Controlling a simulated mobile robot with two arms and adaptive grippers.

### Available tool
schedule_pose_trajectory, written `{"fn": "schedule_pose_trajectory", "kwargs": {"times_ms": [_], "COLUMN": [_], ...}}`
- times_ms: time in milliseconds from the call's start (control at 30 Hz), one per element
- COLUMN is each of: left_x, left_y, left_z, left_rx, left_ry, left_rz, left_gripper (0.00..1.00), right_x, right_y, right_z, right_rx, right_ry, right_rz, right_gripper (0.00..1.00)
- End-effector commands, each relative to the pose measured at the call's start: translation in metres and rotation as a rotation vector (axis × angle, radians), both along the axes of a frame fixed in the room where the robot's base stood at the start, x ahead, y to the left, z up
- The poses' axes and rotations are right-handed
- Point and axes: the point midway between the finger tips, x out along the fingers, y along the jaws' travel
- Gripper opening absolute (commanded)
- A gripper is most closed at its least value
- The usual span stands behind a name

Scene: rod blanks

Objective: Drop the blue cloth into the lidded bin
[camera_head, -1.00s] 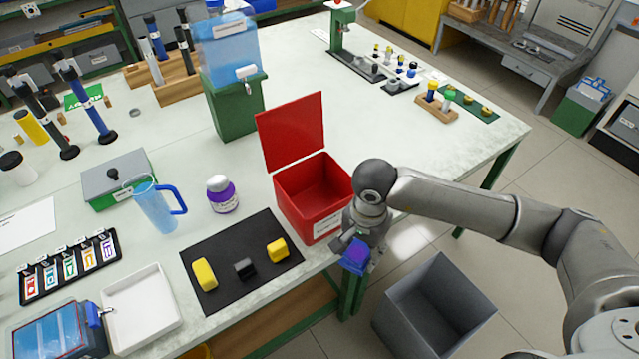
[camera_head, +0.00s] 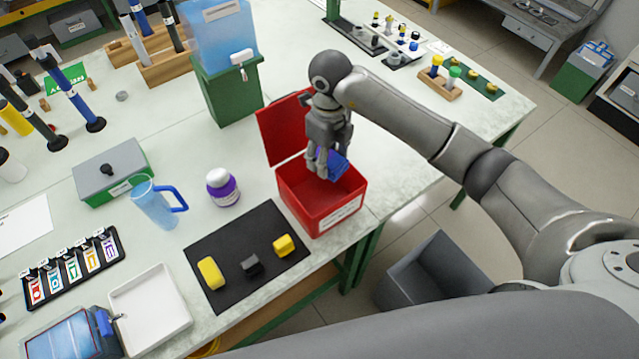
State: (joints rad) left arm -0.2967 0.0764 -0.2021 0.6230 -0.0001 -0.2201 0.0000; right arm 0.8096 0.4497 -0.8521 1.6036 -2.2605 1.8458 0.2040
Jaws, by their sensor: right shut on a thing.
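The red lidded bin (camera_head: 312,213) stands on the table with its lid (camera_head: 275,137) raised at the back. My right gripper (camera_head: 323,168) points down over the bin's opening and is shut on the blue cloth (camera_head: 334,164). The cloth hangs at about the height of the bin's rim in the picture; I cannot tell whether it is inside or just above. The gripper's wrist hides part of the lid. My left gripper is not in view.
A black mat (camera_head: 229,287) with yellow and dark blocks lies in front left of the bin. A purple-labelled jar (camera_head: 223,188) and a blue jug (camera_head: 155,205) stand left. A green-based water dispenser (camera_head: 227,92) stands behind. A grey open bin (camera_head: 432,275) stands on the floor.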

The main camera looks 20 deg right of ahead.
Motion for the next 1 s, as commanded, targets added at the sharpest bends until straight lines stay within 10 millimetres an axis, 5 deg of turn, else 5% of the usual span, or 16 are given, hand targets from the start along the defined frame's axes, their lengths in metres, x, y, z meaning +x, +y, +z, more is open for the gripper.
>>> {"fn": "schedule_pose_trajectory", "kwargs": {"times_ms": [533,900,933,1000], "left_x": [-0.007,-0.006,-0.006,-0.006], "left_y": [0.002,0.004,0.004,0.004], "left_z": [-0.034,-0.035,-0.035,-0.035], "left_rx": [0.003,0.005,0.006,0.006], "left_ry": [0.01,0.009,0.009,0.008], "left_rz": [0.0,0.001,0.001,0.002], "left_gripper": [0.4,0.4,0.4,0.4], "right_x": [-0.001,-0.001,-0.001,-0.001], "right_y": [0.0,0.0,0.0,0.0], "right_z": [-0.054,-0.059,-0.059,-0.059], "right_rx": [0.0,-0.001,-0.001,-0.001], "right_ry": [0.001,0.001,0.001,0.001], "right_rz": [-0.004,-0.002,-0.002,-0.002], "right_gripper": [0.29,0.29,0.54,0.63]}}
